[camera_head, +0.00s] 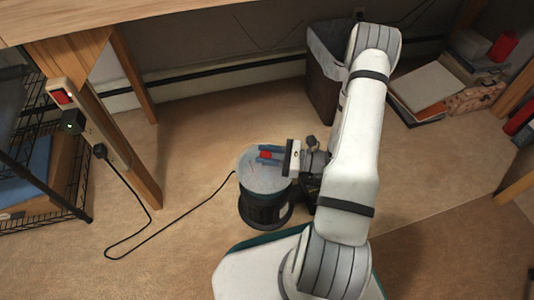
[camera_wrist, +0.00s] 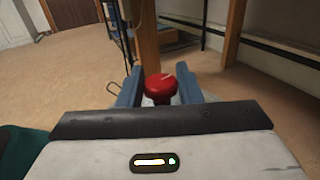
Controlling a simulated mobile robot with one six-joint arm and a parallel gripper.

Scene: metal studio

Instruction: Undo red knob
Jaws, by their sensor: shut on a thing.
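The red knob (camera_wrist: 160,88) has a round top with a pale mark on it. It sits between the two blue fingers of my gripper (camera_wrist: 160,84), which are shut on its sides. In the head view the red knob (camera_head: 265,155) shows as a small red patch between the fingers of my gripper (camera_head: 268,155). It is above the pale, see-through top of a round device (camera_head: 252,178) with a dark base, standing on the floor. The knob's lower part and its mount are hidden.
A black cord (camera_head: 147,233) runs across the floor from the device to a power strip (camera_head: 85,120) on a wooden table leg. A waste bin (camera_head: 322,90) stands behind. A wire rack (camera_head: 40,150) is at left; books (camera_head: 428,88) lie at right. Floor left of the device is mostly clear.

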